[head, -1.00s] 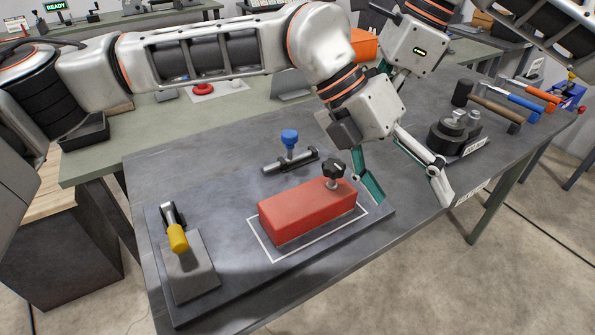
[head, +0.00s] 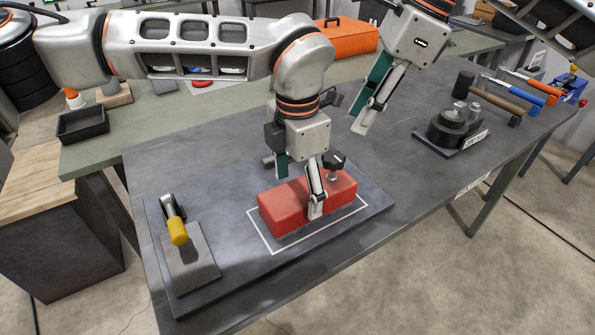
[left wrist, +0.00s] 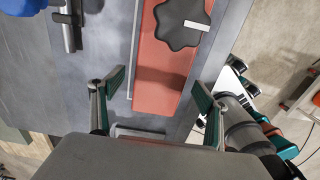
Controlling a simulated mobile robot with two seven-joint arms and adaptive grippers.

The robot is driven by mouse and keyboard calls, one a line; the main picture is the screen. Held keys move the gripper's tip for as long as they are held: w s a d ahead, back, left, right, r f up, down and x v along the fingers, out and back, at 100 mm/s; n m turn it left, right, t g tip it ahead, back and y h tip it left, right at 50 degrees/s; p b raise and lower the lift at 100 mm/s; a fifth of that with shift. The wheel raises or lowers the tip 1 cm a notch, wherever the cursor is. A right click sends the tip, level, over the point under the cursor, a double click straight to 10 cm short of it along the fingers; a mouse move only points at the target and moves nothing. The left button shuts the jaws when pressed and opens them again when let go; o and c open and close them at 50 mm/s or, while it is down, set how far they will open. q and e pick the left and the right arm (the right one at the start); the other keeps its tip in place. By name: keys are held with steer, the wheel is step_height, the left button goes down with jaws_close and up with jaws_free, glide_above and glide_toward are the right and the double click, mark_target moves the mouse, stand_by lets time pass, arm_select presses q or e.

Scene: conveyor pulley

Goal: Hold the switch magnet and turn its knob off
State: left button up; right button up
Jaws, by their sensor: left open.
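The switch magnet is a red block (head: 277,210) with a black star knob (head: 333,161) on top at its right end. It sits inside a white outline on a grey plate. My left gripper (head: 298,188) is open over the middle of the block, one finger at its far side and one at its near side. In the left wrist view, the red block (left wrist: 160,85) runs between the open fingers, with the black knob (left wrist: 182,22) beyond them. My right gripper (head: 366,112) hangs above the table, right of and behind the knob; its finger gap is unclear.
A yellow-handled toggle clamp (head: 178,229) stands at the plate's left. A blue-topped part (left wrist: 18,8) shows in the left wrist view. A dark round fixture (head: 455,125) and a hammer (head: 490,98) lie at the right. The table between plate and fixture is clear.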

arm_select(q)
steer(key=shift+f, duration=1.1)
jaws_close()
steer(key=c, duration=0.9)
jaws_free()
steer(key=shift+o, duration=0.2)
steer(key=c, duration=0.3)
steer(key=shift+o, duration=0.3)
steer(key=c, duration=0.6)
